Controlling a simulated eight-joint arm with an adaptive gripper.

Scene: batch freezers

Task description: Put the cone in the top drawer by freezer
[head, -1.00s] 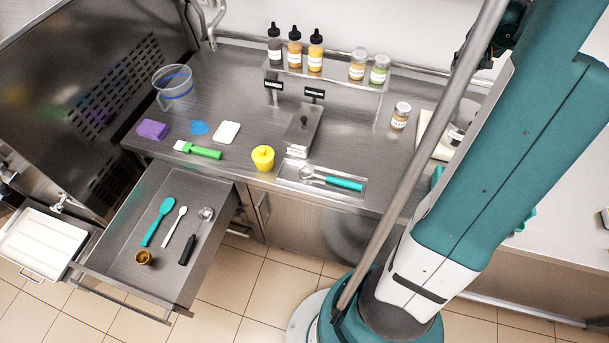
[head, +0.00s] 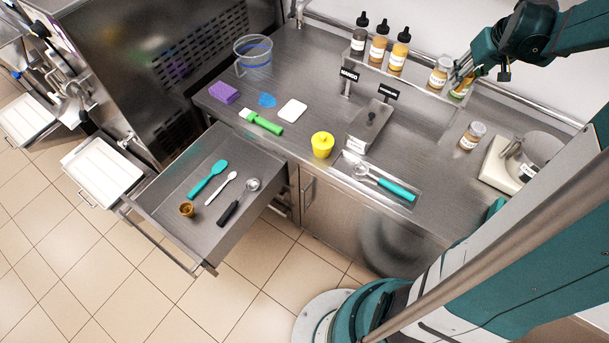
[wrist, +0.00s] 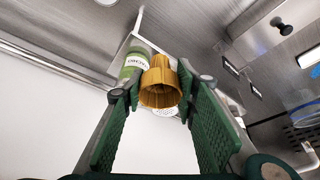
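A golden-brown, ribbed, hollow cone (wrist: 160,82) sits between my fingertips in the wrist view, its round open end towards the camera. My gripper (wrist: 158,92) appears shut on it, with a fingertip against each side. In the head view my gripper (head: 458,72) is high at the right, by the jars on the back shelf, and the cone is not clear there. The open top drawer (head: 165,207) is at the left beside the freezer (head: 150,75). It holds a teal spatula (head: 207,180), white spoon (head: 221,187), dark-handled scoop (head: 238,203) and small brown cup (head: 187,209).
The counter holds a yellow container (head: 322,145), scoop tray (head: 375,182), jar (head: 472,135) and scale (head: 508,165). Floor before the drawer is clear.

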